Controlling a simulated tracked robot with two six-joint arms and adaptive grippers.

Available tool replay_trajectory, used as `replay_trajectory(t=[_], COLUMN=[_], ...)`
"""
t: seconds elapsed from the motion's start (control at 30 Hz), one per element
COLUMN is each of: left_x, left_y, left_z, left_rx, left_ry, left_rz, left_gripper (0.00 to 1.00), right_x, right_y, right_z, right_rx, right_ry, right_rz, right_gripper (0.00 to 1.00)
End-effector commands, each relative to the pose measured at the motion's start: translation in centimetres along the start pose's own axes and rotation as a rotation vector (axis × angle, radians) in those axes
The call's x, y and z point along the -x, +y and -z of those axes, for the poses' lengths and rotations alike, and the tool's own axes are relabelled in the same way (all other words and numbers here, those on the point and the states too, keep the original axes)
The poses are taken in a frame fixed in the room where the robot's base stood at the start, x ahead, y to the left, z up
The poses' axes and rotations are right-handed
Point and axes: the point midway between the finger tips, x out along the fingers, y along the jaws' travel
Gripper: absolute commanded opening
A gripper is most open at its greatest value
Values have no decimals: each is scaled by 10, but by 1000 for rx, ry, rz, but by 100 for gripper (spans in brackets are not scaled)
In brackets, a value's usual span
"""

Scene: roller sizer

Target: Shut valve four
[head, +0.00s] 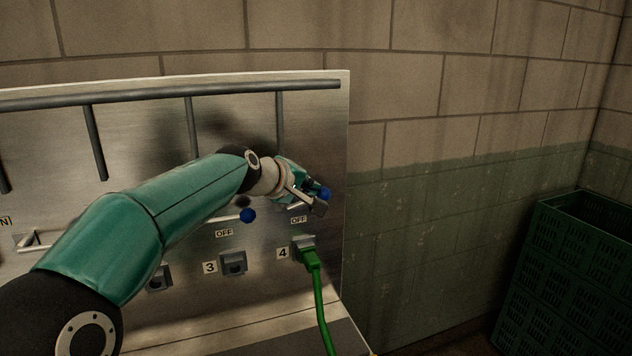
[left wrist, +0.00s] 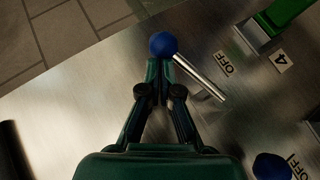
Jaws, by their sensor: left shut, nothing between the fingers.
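Valve four's lever ends in a blue ball (head: 325,194), at the right edge of the steel panel, above the "4" label (head: 283,253) and its OFF plate (head: 299,219). In the left wrist view, the blue ball (left wrist: 163,44) sits just beyond the closed fingertips (left wrist: 160,75). Its metal rod (left wrist: 199,77) slants down to the right, near the OFF plate (left wrist: 225,64). I cannot tell whether the fingers touch the ball. My right gripper is not in view.
Valve three's blue ball (head: 248,215) is just left, under my left arm. A green plug and cable (head: 314,268) hang from socket four. Socket three (head: 233,263) is empty. A dark green crate (head: 570,260) stands at the right. Pipes run along the panel's top.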

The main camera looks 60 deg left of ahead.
Motion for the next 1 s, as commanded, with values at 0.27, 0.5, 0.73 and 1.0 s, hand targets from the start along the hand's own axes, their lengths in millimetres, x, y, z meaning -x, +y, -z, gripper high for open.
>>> replay_trajectory(t=[0.27,0.5,0.73,1.0], left_x=[-10,-14,-15,-16], left_y=[-4,-7,-8,-9], left_z=[-8,-10,-11,-11], left_rx=[2,1,2,3], left_ry=[-1,-1,-1,-3], left_rz=[-1,0,2,4], left_gripper=[0,0,0,0], right_x=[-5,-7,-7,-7], right_y=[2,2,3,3], right_z=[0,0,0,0], right_rx=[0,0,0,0], right_ry=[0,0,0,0], right_rz=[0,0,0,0], right_gripper=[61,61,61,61])
